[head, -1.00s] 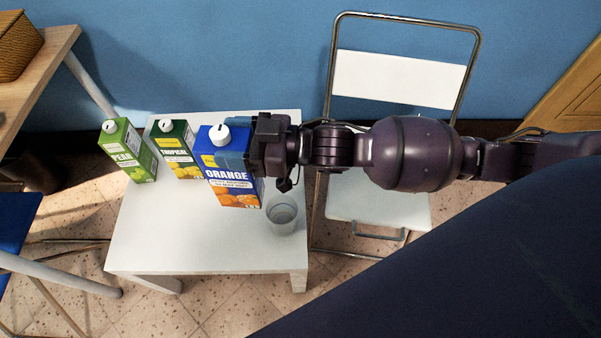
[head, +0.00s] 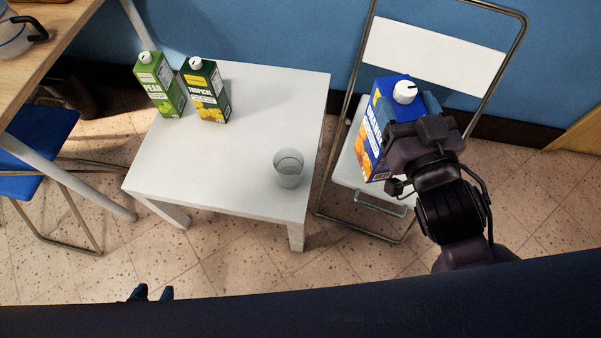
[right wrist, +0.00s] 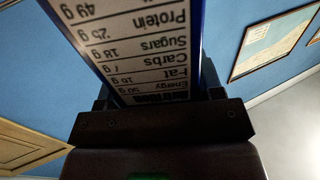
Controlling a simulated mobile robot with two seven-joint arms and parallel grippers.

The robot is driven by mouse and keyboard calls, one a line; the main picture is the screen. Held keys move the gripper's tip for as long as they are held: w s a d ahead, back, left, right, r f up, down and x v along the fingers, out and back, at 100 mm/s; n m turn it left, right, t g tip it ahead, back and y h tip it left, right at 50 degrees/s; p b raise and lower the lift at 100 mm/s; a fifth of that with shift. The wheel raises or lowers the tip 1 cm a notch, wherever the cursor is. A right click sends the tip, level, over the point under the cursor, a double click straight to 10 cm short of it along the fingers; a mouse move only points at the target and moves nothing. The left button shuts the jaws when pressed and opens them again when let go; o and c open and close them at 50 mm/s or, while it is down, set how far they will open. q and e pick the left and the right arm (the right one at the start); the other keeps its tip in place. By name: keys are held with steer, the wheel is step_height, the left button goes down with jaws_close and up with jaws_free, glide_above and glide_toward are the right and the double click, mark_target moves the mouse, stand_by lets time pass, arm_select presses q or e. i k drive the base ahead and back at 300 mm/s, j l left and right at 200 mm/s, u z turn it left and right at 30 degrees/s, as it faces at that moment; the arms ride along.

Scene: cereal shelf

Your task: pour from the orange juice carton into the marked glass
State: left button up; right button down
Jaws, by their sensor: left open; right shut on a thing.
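The blue orange juice carton (head: 372,140) with a white cap is upright or nearly so, held by my right gripper (head: 412,112). It is to the right of the table, above the folding chair's seat in the picture. In the right wrist view the carton's nutrition panel (right wrist: 135,45) fills the space between the fingers. A clear glass (head: 289,170) stands on the white table (head: 240,150) near its right edge; I cannot make out a mark on it. My left gripper (head: 151,293) shows only its fingertips at the bottom left, apart and empty, far from the glass.
A green pear carton (head: 160,88) and a dark green tropical carton (head: 206,92) stand at the table's back left. A white folding chair (head: 430,55) is right of the table. A wooden table (head: 50,50) and blue stool (head: 38,138) are at left. The table's middle is clear.

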mark_target(288, 163)
steer(key=u, duration=0.75)
steer(key=k+l+u, duration=0.1)
steer(key=u, duration=0.25)
steer(key=k+l, duration=0.1)
steer(key=l, duration=0.4)
steer(key=k, duration=0.05)
